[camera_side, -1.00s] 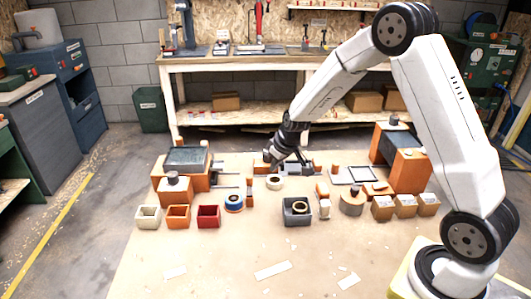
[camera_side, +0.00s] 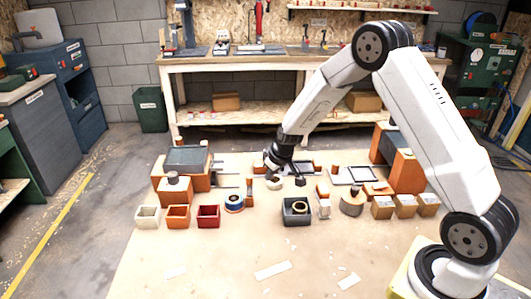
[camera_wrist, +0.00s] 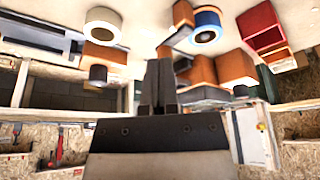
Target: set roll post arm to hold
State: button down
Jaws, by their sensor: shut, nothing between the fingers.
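My gripper (camera_wrist: 158,65) is shut and empty, its two dark fingers together in the wrist view. In the side view my gripper (camera_side: 273,167) is low over the back middle of the table, just above or beside a pale roll (camera_side: 275,184); I cannot tell whether they touch. A blue-rimmed roll (camera_side: 234,203) lies in front and to the left; it also shows in the wrist view (camera_wrist: 206,30). A thin orange post (camera_side: 249,181) stands left of my gripper. I cannot clearly make out which part is the roll post arm or its setting.
A grey box (camera_side: 297,219) holding a ring stands in front of my gripper. White, orange and red (camera_side: 208,217) open boxes line the front left. Orange blocks (camera_side: 408,172) and several small boxes stand at the right. The table's front (camera_side: 220,255) is mostly clear, with pale scraps.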

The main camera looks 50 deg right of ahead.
aim_at(250, 186)
jog(key=x, duration=0.5)
jog(key=shift+w+f, duration=0.15)
jog(key=shift+w, duration=1.85)
